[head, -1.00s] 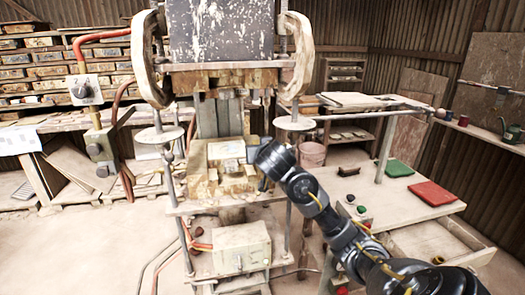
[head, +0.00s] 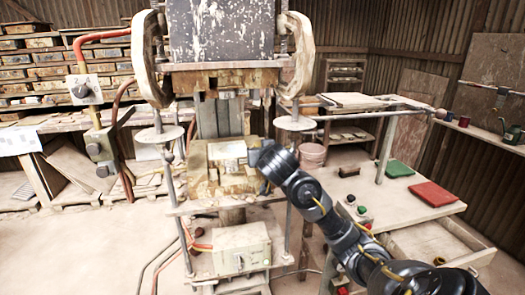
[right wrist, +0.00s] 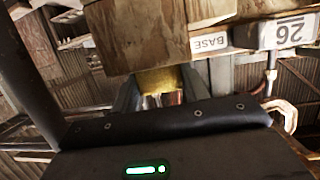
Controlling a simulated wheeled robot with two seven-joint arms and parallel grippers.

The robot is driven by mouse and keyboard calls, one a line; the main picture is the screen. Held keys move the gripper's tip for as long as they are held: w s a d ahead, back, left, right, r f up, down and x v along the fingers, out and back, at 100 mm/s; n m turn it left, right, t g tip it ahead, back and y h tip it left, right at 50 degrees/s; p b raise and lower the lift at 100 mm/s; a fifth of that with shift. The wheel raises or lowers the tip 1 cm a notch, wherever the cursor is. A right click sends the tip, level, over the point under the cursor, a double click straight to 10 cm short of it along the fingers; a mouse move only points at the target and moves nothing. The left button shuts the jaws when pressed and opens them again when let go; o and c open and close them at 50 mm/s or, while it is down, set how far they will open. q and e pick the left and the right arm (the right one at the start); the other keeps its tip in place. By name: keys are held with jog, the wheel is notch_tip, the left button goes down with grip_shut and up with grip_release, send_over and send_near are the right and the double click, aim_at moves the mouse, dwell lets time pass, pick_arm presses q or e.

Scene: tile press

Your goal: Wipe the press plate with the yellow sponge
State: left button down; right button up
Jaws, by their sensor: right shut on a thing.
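In the head view, my right arm reaches from the lower right to the press bed. Its gripper (head: 254,158) is at the right side of the light press plate (head: 227,151), which lies on the worn wooden block of the press. In the right wrist view, the yellow sponge (right wrist: 160,80) shows between the two dark fingers of my right gripper (right wrist: 160,92), which is shut on it. The sponge is hidden in the head view, so I cannot tell whether it touches the plate. My left gripper is not in view.
The upper press head (head: 222,78) hangs above the plate, with upright rods at both sides. A control box (head: 240,248) stands below the bed. At right, a table holds a red pad (head: 433,194) and a green pad (head: 399,168).

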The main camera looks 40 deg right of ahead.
jog(key=shift+f, duration=0.15)
jog(key=shift+w+d, duration=0.35)
jog(key=shift+w, duration=0.3)
jog(key=shift+w+d, duration=0.3)
jog(key=shift+w, duration=0.35)
jog(key=shift+s, duration=0.1)
jog(key=shift+s+a, duration=0.35)
jog(key=shift+s, duration=0.25)
jog(key=shift+s+a, duration=0.3)
jog(key=shift+s, duration=0.25)
jog(key=shift+w+d, duration=0.35)
jog(key=shift+w, duration=0.3)
jog(key=shift+w+d, duration=0.3)
jog(key=shift+w, duration=0.3)
jog(key=shift+s+a, duration=0.3)
jog(key=shift+s, duration=0.35)
